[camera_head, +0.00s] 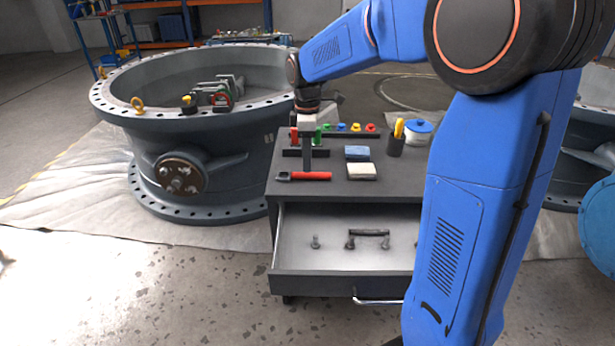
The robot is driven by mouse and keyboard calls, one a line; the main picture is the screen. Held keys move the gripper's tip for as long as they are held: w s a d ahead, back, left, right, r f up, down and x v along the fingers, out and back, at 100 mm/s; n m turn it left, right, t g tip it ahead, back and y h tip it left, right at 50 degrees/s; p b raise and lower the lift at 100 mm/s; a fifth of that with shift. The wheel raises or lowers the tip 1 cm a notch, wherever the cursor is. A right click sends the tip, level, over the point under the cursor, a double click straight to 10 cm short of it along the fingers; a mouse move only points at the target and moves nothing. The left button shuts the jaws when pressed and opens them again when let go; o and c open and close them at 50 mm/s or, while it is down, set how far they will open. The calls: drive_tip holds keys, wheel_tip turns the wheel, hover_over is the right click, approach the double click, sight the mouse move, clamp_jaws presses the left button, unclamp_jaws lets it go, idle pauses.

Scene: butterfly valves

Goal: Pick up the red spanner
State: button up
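The red spanner (312,176) appears to be the red-handled tool with a dark head at its left end. It lies flat along the left front part of the dark cart top (400,180). My gripper (307,167) points straight down just above and behind the red handle. Its fingers show as one narrow dark shape, so the gap between them is hidden. I cannot tell whether the fingertips touch the handle.
A dark rack (350,136) with several coloured handles stands behind my gripper. A blue block (357,153), a pale block (361,171), a dark cup (396,145) and a blue-lidded pot (418,134) are to the right. The drawer (330,288) is open. A large valve (210,140) stands left.

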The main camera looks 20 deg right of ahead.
sight(304, 176)
drive_tip(key=shift+w+f, duration=0.1)
drive_tip(key=shift+f, duration=2.3)
drive_tip(key=shift+c, duration=0.4)
clamp_jaws()
drive_tip(key=shift+r, duration=0.15)
